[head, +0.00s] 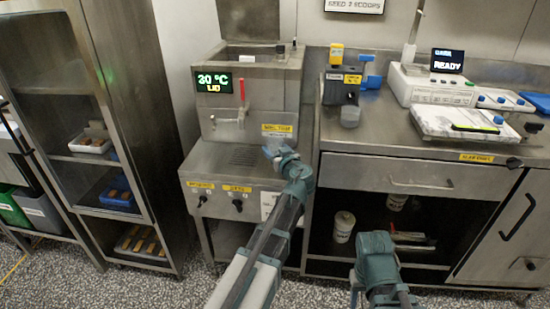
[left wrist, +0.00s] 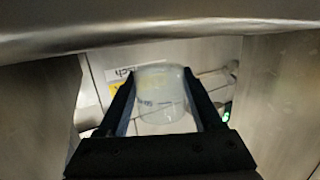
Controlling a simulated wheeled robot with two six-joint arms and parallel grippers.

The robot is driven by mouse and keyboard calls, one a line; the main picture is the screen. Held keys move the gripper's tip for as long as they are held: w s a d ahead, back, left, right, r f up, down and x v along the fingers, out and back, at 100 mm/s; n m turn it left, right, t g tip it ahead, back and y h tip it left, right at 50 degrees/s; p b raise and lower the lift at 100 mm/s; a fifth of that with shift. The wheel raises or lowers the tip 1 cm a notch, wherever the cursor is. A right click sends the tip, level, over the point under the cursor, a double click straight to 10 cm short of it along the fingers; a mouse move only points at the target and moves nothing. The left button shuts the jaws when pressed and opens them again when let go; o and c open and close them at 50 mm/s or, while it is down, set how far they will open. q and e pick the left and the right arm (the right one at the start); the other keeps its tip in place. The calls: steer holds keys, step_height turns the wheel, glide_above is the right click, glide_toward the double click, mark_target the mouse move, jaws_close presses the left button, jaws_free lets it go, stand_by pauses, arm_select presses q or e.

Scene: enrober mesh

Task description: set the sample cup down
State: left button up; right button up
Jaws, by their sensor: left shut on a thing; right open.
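The sample cup (left wrist: 162,95) is a small translucent cup with faint marks on its side, seen between the dark fingers in the left wrist view. My left gripper (left wrist: 163,108) is shut on it. In the head view my left gripper (head: 270,153) is at the front of the steel tempering machine (head: 258,75), near its grille (head: 243,157). The cup cannot be made out there, so I cannot tell from this view whether it touches the grille. My right gripper (head: 355,285) is open, low in front of the steel bench.
The machine has a 30 °C display (head: 213,82) and a red-handled lever (head: 242,90) above the grille. The steel bench (head: 390,130) on the right carries a scale-like instrument (head: 432,85) and a white tray (head: 455,122). White tubs (head: 343,226) stand on the shelf below.

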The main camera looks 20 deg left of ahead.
arm_select(q)
step_height(320, 180, down, 3)
steer(key=shift+f+b, duration=0.1)
steer(key=shift+b, duration=1.05)
steer(key=shift+r, duration=0.2)
arm_select(e)
step_height(320, 180, down, 3)
steer(key=shift+r, duration=0.1)
arm_select(q)
steer(key=shift+f, duration=0.15)
steer(key=o, duration=1.4)
steer(key=shift+o, duration=0.2)
steer(key=shift+o, duration=0.2)
steer(key=p+v, duration=0.2)
steer(key=v, duration=1)
arm_select(e)
steer(key=shift+r, duration=0.9)
